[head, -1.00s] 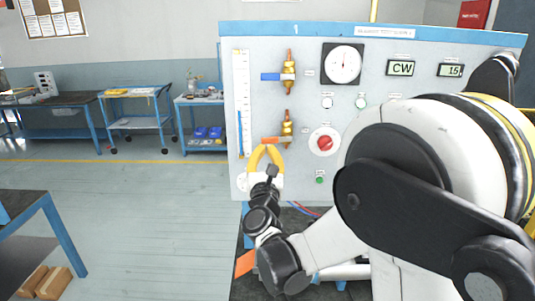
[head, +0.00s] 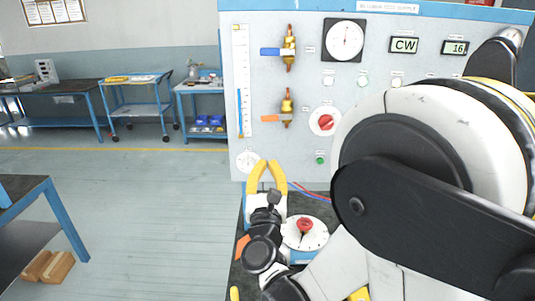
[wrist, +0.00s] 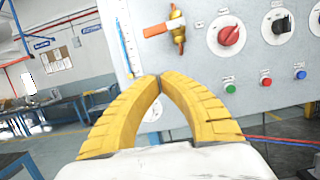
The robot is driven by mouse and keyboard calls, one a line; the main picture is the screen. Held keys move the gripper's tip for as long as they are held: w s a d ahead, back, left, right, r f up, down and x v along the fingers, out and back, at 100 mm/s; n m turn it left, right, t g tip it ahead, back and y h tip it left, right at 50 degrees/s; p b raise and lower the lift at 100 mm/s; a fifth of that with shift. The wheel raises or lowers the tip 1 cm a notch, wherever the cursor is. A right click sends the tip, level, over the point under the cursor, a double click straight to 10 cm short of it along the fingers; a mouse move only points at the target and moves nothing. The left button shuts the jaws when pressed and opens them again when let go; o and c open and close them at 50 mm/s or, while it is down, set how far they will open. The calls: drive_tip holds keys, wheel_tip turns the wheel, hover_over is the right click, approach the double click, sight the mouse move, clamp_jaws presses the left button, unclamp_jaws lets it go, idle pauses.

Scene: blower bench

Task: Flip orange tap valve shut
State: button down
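The orange tap valve has a brass body (head: 287,106) on the upright panel, below a blue-handled one. Its orange handle (head: 267,121) points left, crosswise to the vertical body. In the wrist view the orange handle (wrist: 156,30) and brass body (wrist: 178,30) show above my fingertips. My gripper (head: 267,164) has yellow fingers and is below the handle, apart from it. In the wrist view the fingertips (wrist: 160,77) meet with nothing between them.
A blue-handled valve (head: 289,48) sits above on the panel. A red knob (head: 325,121) and green button (head: 320,158) are to the right. A round dial with a red knob (head: 304,227) lies on the bench below. Open floor is at left.

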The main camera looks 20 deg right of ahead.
sight(270, 118)
drive_tip(key=w+d+r+n+b, duration=0.1)
drive_tip(key=w+d+r+b, duration=0.1)
drive_tip(key=w+r, duration=0.3)
drive_tip(key=w+b, duration=0.1)
drive_tip(key=w, duration=0.3)
drive_tip(key=shift+d+r+n+y, duration=0.3)
drive_tip(key=shift+d+n, duration=0.1)
drive_tip(key=shift+w+a+r+m+p, duration=0.1)
drive_tip(key=shift+a+r+m+p, duration=0.1)
drive_tip(key=shift+r+m+p, duration=0.6)
drive_tip(key=shift+f, duration=0.1)
